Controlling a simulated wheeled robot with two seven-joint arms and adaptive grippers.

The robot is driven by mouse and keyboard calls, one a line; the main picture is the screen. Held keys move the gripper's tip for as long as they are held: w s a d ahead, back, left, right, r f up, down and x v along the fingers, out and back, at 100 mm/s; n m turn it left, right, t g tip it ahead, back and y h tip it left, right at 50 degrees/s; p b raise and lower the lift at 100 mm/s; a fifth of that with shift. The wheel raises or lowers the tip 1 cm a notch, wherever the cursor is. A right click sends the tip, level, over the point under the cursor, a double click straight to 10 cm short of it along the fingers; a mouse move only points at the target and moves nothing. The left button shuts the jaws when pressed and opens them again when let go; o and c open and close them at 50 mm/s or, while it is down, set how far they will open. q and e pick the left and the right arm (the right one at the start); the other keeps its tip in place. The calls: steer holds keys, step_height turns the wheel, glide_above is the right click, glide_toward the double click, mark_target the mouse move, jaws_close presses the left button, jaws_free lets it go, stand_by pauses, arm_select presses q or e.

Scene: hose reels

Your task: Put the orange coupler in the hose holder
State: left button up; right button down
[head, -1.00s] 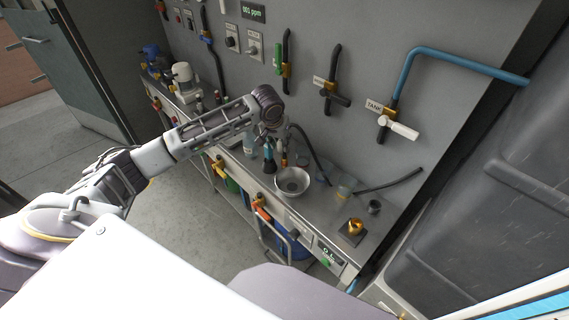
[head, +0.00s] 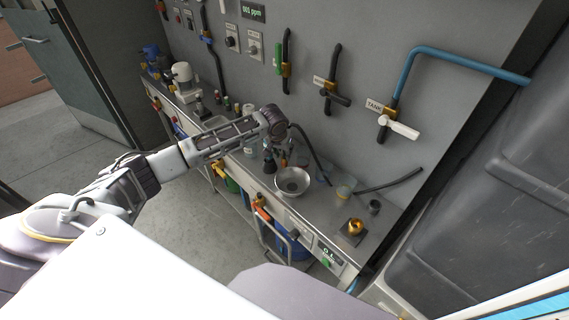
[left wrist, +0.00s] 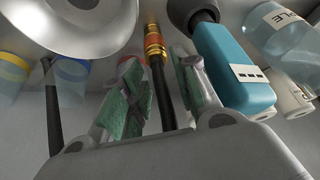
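The orange coupler (left wrist: 155,45) shows in the left wrist view as an orange and brass-coloured fitting on a black hose (left wrist: 163,95). My left gripper (left wrist: 157,92) has its green-padded fingers apart, one on each side of the hose below the coupler. I see a gap beside the hose, so it is not gripped. In the head view my left gripper (head: 283,150) points down over the bench, partly hidden by its wrist. I cannot tell which fitting is the hose holder. My right gripper is not in view.
A metal bowl (head: 292,182) stands close to the gripper; its rim also shows in the left wrist view (left wrist: 85,50). A teal bottle (left wrist: 232,65) and a clear bottle (left wrist: 285,40) crowd the other side. The bench carries a brass fitting (head: 354,227) farther right.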

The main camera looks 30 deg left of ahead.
mark_target(285, 161)
arm_select(q)
steer(key=shift+x, duration=2.55)
steer(key=shift+w+d, duration=0.1)
jaws_close()
